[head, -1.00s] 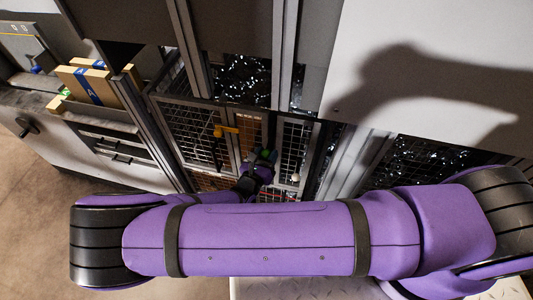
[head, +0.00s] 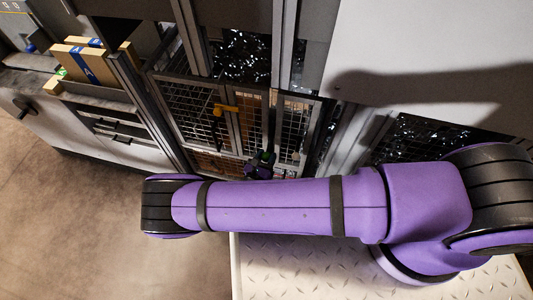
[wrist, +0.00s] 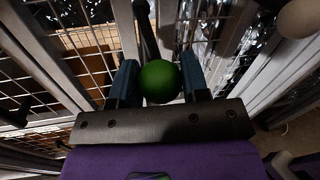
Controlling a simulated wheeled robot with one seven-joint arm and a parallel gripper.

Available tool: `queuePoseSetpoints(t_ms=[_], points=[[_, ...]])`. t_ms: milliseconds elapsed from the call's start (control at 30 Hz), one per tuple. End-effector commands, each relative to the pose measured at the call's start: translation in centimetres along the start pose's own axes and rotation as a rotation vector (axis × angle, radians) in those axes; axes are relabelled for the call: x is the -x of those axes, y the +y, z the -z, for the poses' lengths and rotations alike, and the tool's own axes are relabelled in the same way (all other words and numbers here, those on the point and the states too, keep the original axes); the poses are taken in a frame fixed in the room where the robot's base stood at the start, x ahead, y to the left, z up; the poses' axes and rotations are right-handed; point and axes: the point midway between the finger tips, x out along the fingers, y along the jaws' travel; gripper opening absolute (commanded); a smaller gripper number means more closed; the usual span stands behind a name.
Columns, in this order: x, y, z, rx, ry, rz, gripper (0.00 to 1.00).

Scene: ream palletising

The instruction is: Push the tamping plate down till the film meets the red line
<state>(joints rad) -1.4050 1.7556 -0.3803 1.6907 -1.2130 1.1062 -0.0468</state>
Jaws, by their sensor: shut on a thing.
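My gripper (wrist: 160,85) is shut on a round green knob (wrist: 160,82), with a dark blue finger on each side of it. A dark rod (wrist: 146,30) runs away from behind the knob. In the head view the green knob (head: 266,157) shows small at the end of my gripper (head: 262,164), in front of the mesh guard. I cannot make out the tamping plate, the film or the red line; my arm and the mesh hide much of that area.
Grey posts and panels close in on the right. A pale round knob (wrist: 298,18) is at the wrist view's upper right. Wrapped boxes (head: 80,62) lie at far left.

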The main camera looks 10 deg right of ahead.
Motion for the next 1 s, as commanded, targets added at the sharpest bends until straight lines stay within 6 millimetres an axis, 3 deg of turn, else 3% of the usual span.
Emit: queuePoseSetpoints(t_ms=[200, 233, 333, 667, 767, 1000], points=[[0.2, 0.0, 0.1, 0.001, 0.004, -0.001, 0.0], [0.2, 0.0, 0.1, 0.001, 0.004, -0.001, 0.47], [0.1, 0.0, 0.1, 0.0, 0.003, -0.001, 0.67], [0.4, 0.0, 0.0, 0.0, 0.002, -0.001, 0.67], [1.3, 0.1, 0.0, -0.001, 0.002, -0.002, 0.67], [5.7, 0.1, 0.0, 0.0, 0.003, -0.004, 0.67]])
